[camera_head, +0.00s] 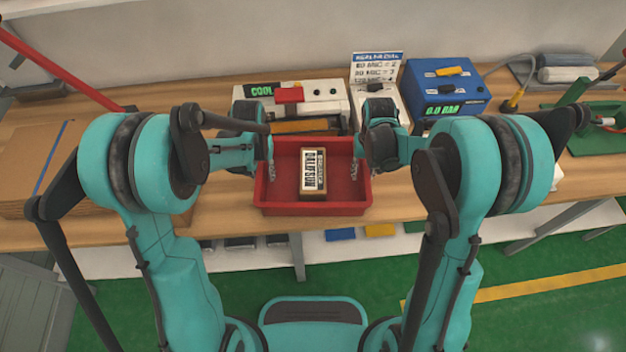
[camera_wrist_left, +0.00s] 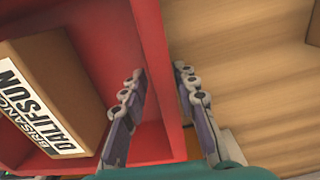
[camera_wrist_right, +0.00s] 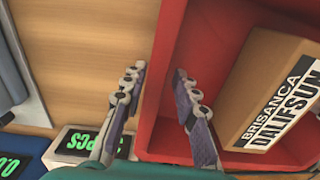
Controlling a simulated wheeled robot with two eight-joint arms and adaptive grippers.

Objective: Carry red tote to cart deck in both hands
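The red tote (camera_head: 315,210) sits on the wooden bench with a brown labelled box (camera_head: 314,172) inside it. My left gripper (camera_head: 268,172) is at the tote's left wall. In the left wrist view its fingers (camera_wrist_left: 158,76) straddle that wall (camera_wrist_left: 158,70), one inside and one outside, with gaps showing. My right gripper (camera_head: 356,172) is at the right wall. In the right wrist view its fingers (camera_wrist_right: 160,74) straddle that wall (camera_wrist_right: 167,50) in the same way, spread apart. No cart deck can be made out for certain.
Behind the tote stand a white device (camera_head: 325,100) with a red part, a white sign (camera_head: 378,70) and a blue device (camera_head: 445,90). Flat cardboard (camera_head: 35,160) lies left on the bench (camera_head: 225,210). A grey structure (camera_head: 30,305) is at lower left. Green floor (camera_head: 560,310) is open at right.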

